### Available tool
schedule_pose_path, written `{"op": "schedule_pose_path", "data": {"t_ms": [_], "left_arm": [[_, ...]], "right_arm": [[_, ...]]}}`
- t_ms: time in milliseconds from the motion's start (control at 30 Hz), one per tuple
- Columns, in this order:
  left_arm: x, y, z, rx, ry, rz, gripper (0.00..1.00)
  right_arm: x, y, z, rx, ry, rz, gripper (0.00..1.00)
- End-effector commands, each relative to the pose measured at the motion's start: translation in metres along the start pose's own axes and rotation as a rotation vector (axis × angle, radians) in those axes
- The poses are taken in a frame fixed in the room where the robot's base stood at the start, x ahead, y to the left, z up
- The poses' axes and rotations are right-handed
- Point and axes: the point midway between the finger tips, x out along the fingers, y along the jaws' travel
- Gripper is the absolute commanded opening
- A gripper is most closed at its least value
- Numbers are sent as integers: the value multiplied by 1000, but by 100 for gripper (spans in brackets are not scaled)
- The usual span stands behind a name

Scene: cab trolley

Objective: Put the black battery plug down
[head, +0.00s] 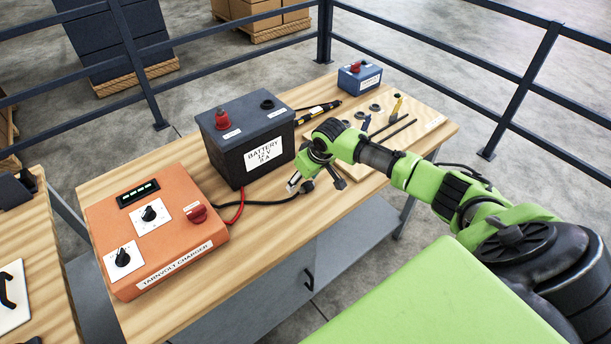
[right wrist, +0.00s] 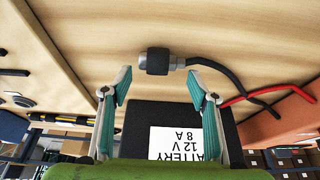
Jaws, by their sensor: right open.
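The black battery plug (right wrist: 156,62) lies on the wooden bench top at the end of a black cable, in front of the battery. In the head view the plug (head: 306,187) shows small beside my gripper. My right gripper (head: 318,182) is low over the bench near the battery's front right corner. In the right wrist view its two fingers (right wrist: 158,76) are spread wide, with the plug just beyond the tips and nothing held. The battery (head: 250,138) is a dark box labelled 12 V 8 A, with a red terminal and a dark one on top. My left gripper is not in view.
The orange charger (head: 158,225) stands left of the battery, with a red cable (head: 239,207) beside the black one. A small blue battery (head: 359,78) and several tools lie at the back right. Dark railings (head: 325,35) run behind. The front right bench strip is mostly clear.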

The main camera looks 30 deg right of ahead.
Motion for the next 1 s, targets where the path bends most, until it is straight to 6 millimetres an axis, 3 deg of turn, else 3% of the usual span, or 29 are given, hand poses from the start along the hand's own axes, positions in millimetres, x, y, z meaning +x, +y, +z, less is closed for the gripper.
{"op": "schedule_pose_path", "data": {"t_ms": [167,700,1000], "left_arm": [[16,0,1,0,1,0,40],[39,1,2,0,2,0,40],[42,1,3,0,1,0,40]], "right_arm": [[8,0,3,-1,1,0,54],[-106,1,2,-2,3,1,54],[-134,1,2,0,0,1,54]]}}
